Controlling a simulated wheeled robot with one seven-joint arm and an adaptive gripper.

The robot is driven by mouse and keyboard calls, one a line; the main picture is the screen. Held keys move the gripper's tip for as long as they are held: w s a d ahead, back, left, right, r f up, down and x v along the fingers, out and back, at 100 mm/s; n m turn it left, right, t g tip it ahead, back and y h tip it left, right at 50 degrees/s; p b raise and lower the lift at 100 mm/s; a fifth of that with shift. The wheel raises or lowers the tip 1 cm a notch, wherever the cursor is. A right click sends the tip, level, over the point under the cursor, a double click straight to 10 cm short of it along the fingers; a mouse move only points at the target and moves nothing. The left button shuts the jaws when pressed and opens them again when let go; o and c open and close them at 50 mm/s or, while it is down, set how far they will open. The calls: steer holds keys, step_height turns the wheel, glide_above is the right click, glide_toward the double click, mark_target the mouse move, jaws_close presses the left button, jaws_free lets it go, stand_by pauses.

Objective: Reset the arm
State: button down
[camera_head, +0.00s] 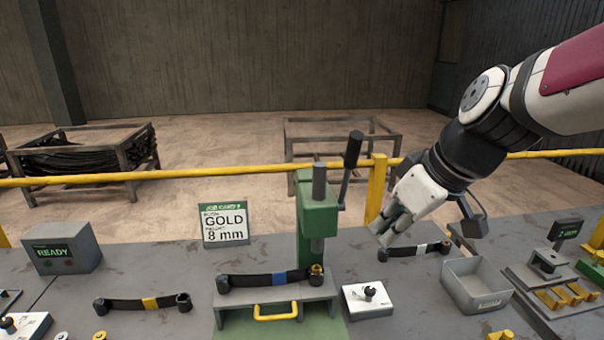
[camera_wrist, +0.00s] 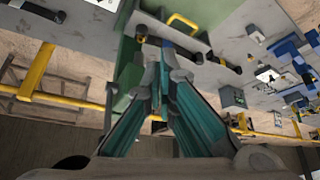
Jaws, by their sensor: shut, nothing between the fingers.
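My arm reaches in from the upper right in the head view. My gripper (camera_head: 386,232) hangs above the bench, right of the green press (camera_head: 318,215) and near a dark leaf spring with a white band (camera_head: 420,249). The fingers are shut and empty. In the wrist view the gripper (camera_wrist: 165,55) shows as two teal fingers meeting at their tips, with the green press (camera_wrist: 128,70) beside them. A spring with a blue band (camera_head: 278,280) lies on the press fixture, with a gold bush at its right end.
A sign (camera_head: 225,225) reads GOLD, 8 mm. A grey bin (camera_head: 447,288) and a white block with a knob (camera_head: 367,299) stand right of the press. A yellow-banded spring (camera_head: 150,303) lies left. A yellow rail (camera_head: 130,177) runs behind the bench. A box reads READY (camera_head: 62,248).

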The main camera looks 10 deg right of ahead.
steer(key=s+f+m+h+b, duration=0.2)
steer(key=s+m+b, duration=0.2)
steer(key=s+m, duration=0.2)
steer(key=shift+s+a+f+t+h, duration=0.15)
steer(key=shift+s+f+t+h, duration=0.2)
steer(key=shift+s, duration=0.85)
